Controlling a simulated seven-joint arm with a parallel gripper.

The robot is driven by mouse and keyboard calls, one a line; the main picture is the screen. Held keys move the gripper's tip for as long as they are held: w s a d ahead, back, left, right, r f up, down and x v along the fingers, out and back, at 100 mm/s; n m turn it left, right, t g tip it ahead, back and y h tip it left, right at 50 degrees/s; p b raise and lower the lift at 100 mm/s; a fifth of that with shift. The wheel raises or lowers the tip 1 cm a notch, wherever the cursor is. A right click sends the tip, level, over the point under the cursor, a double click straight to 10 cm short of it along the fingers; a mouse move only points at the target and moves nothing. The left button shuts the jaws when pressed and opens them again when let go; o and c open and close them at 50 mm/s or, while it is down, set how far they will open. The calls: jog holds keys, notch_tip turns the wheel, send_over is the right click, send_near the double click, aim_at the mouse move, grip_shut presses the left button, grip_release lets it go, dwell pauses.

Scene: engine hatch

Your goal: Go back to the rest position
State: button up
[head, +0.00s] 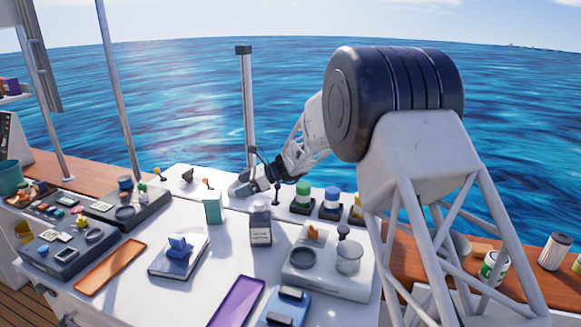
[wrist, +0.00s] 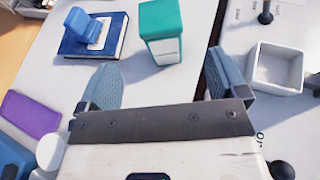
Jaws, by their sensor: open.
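My gripper (head: 262,178) is at the end of my arm, low over the far part of the white work surface (head: 130,290) in the head view. In the wrist view my gripper (wrist: 167,82) has its two grey-blue fingers spread wide, with nothing between them. A teal and white box (wrist: 162,30) stands just beyond the fingers. It also shows in the head view as a teal box (head: 212,207), in front and to the left of my gripper. The exact gap between fingers and surface is hard to tell.
A blue book (head: 180,255) with a blue item on it, an orange tray (head: 110,267) and a purple tray (head: 237,302) lie in front. A white square bin (wrist: 275,68) is right of the fingers. Jars with green (head: 302,190) and blue lids stand right of my gripper. A pole (head: 247,110) rises behind.

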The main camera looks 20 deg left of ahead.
jog(key=s+d+r+n+t+h, duration=0.2)
jog(key=s+d+r, duration=0.4)
jog(key=d, duration=0.6)
jog(key=s+d+r+n+t+h, duration=0.1)
jog(key=s+d+r+n, duration=0.25)
jog(key=d+r, duration=0.6)
jog(key=s+d+r+n+t+h, duration=0.15)
jog(key=s+d+r, duration=0.35)
jog(key=d, duration=0.8)
jog(key=s+d+n+t+h, duration=0.6)
jog(key=s+d+h, duration=0.1)
jog(key=s+d, duration=2.15)
notch_tip(320, 180, down, 10)
jog(key=s+d+g+h, duration=0.1)
jog(key=g, duration=0.1)
jog(key=shift+s+r+g, duration=0.2)
jog(key=shift+s+g, duration=0.1)
jog(key=shift+g, duration=0.05)
jog(key=shift+d, duration=0.1)
